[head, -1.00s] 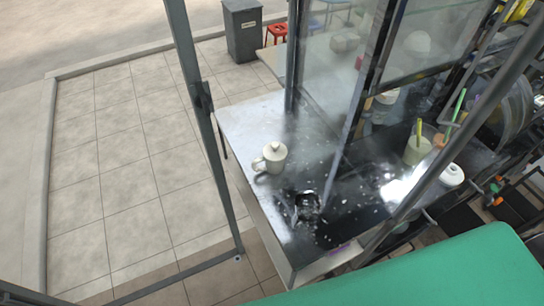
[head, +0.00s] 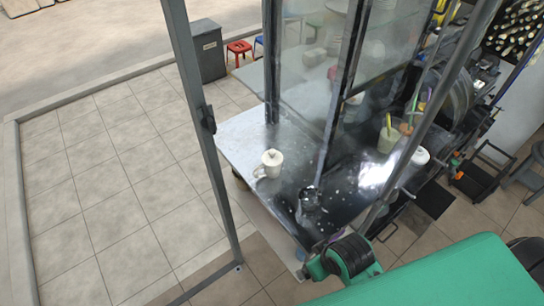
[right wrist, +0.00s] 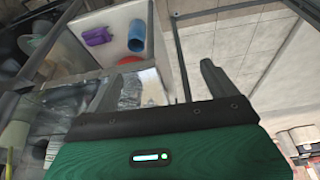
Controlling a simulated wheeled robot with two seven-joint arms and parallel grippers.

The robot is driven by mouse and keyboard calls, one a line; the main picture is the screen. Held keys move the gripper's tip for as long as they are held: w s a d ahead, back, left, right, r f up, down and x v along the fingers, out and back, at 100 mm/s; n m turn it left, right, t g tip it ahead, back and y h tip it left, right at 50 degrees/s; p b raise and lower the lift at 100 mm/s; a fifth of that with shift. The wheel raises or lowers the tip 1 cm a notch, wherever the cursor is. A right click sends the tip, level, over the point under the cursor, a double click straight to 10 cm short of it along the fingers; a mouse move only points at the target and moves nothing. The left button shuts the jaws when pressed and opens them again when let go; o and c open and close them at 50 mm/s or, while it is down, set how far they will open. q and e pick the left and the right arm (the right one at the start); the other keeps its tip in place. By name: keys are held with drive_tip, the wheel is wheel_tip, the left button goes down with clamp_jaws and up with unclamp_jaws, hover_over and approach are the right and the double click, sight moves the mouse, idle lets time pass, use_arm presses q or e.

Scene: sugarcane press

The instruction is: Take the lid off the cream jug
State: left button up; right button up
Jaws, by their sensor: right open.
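The cream jug (head: 267,170) stands upright on the metal counter (head: 237,137), near its left edge in the head view. Its handle points left. Its lid (head: 271,155), with a small knob, sits on top of the jug. My right gripper (right wrist: 160,80) is open in the right wrist view, its two fingers wide apart with nothing held between them. I cannot make out the jug in that view. A green and black part of my arm shows at the counter's near end in the head view, but no fingers show there. My left gripper is not in view.
A small dark glass item (head: 310,198) sits near the jug. A cup with a yellow straw (head: 387,140) and a white pot (head: 420,157) stand further right. Glass panes and a metal post (head: 196,110) flank the counter. The wrist view shows a purple object (right wrist: 97,36) and blue cup (right wrist: 136,36).

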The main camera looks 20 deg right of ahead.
drive_tip(key=w+a+r+n+y, duration=0.2)
drive_tip(key=w+a+n+y, duration=0.1)
drive_tip(key=w+a+n, duration=0.7)
drive_tip(key=n+g+h, duration=0.4)
drive_tip(key=n, duration=1.3)
approach(272, 151)
drive_tip(key=f+b, duration=0.1)
drive_tip(key=b, duration=0.1)
drive_tip(key=f+b, duration=0.2)
drive_tip(key=b, duration=0.1)
drive_tip(key=f+b, duration=0.2)
drive_tip(key=shift+s+d+f, duration=0.15)
drive_tip(key=shift+d+f, duration=0.1)
drive_tip(key=shift+d, duration=0.05)
drive_tip(key=f+b, duration=0.1)
drive_tip(key=b, duration=0.1)
drive_tip(key=f+b, duration=0.4)
drive_tip(key=shift+a+f+b, duration=0.1)
drive_tip(key=shift+a+b, duration=0.15)
drive_tip(key=shift+b, duration=0.05)
drive_tip(key=shift+c, duration=0.2)
drive_tip(key=c, duration=1)
